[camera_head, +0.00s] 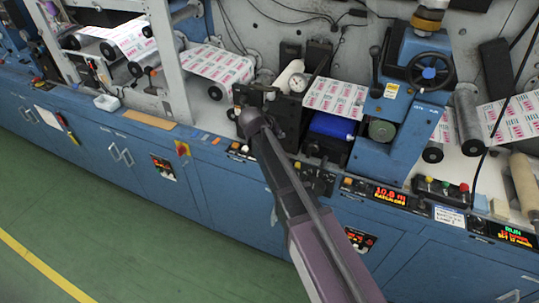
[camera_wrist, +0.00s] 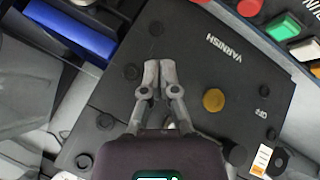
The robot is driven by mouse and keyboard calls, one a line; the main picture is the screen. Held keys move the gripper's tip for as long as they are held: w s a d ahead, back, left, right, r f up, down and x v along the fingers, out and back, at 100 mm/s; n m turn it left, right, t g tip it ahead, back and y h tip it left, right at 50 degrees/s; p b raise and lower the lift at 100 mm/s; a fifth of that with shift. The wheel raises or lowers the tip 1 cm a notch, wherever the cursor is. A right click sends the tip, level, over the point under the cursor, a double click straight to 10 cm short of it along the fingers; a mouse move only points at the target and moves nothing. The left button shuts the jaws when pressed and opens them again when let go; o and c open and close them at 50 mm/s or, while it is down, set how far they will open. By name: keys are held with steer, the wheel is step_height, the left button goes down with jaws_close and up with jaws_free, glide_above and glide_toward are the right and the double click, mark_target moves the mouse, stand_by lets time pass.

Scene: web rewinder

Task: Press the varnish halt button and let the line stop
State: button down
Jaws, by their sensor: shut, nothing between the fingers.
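In the wrist view, a dark panel marked VARNISH (camera_wrist: 190,62) lies under my gripper (camera_wrist: 158,66). An ochre round button (camera_wrist: 213,100) sits on it, to the right of my fingers and apart from them in the picture. No halt label is readable. My gripper is shut and empty, its two fingertips together over the panel; whether they touch it cannot be told. In the head view my arm reaches from the bottom right toward the machine, and my fingertips cannot be made out. The right-hand display (camera_head: 513,233) shows green RUN text.
Red (camera_wrist: 248,7), green (camera_wrist: 283,27) and white (camera_wrist: 305,50) buttons sit close by at the upper right of the wrist view. A blue roller (camera_wrist: 72,30) lies at the upper left. Printed web (camera_head: 335,97) runs over rollers. The green floor (camera_head: 120,225) in front is clear.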

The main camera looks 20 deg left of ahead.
steer(key=shift+t, duration=0.5)
steer(key=a, duration=0.2)
steer(key=a+r, duration=0.1)
steer(key=a, duration=0.1)
steer(key=shift+s+a, duration=0.15)
steer(key=shift+a, duration=0.2)
steer(key=shift+f, duration=0.3)
step_height(320, 180, down, 8)
steer(key=b, duration=0.8)
steer(key=shift+f+b, duration=0.2)
steer(key=shift+b, duration=0.2)
steer(key=shift+f, duration=0.1)
stand_by(0.4)
steer(key=shift+f+b, duration=0.3)
steer(key=shift+b, duration=0.1)
steer(key=shift+f+b, duration=0.5)
steer(key=shift+b, duration=0.05)
stand_by(1.1)
steer(key=shift+r, duration=0.2)
steer(key=shift+r+p, duration=0.75)
steer(key=shift+p, duration=0.25)
